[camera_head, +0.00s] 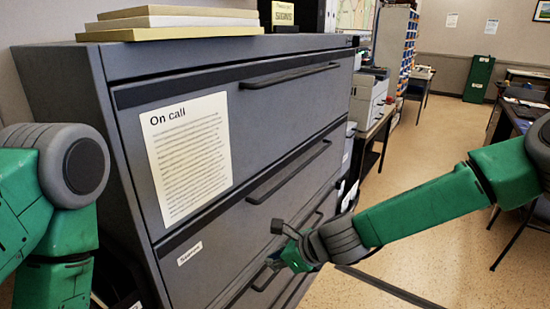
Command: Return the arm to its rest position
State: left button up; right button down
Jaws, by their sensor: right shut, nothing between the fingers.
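My right arm (425,208) is green with dark grey joints and reaches in from the right. Its gripper (279,244) is shut and empty, in front of the lower drawers of a dark grey filing cabinet (130,175). It overlaps the area near a lower drawer handle (262,277); I cannot tell whether it touches it. My left arm (60,230) shows at the left edge, bent beside the cabinet, and its gripper is out of view.
Papers or folders (170,22) lie on the cabinet top. An "On call" sheet (188,155) is on its front. A dark bar (390,287) runs low beneath my right arm. A printer (369,97) stands beyond. Open floor (430,130) lies right of the cabinet; a desk (525,112) stands far right.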

jog(key=s+d+f+n+g+h, duration=0.1)
jog(key=s+d+f+n+h, duration=0.1)
jog(key=s+d+f+n, duration=0.45)
jog(key=s+d+f+n+g+h, duration=0.15)
jog(key=s+d+f+n, duration=0.3)
jog(key=s+f, duration=0.45)
jog(key=s+d+f+n+g+h+b, duration=0.1)
jog(key=s+d+n+h, duration=0.3)
jog(key=s+d+n, duration=0.9)
jog(key=s+d+g, duration=0.1)
jog(key=s+d, duration=0.4)
jog(key=shift+s+d, duration=0.4)
jog(key=shift+w+a, duration=0.1)
jog(key=shift+a, duration=0.2)
jog(key=shift+d, duration=0.15)
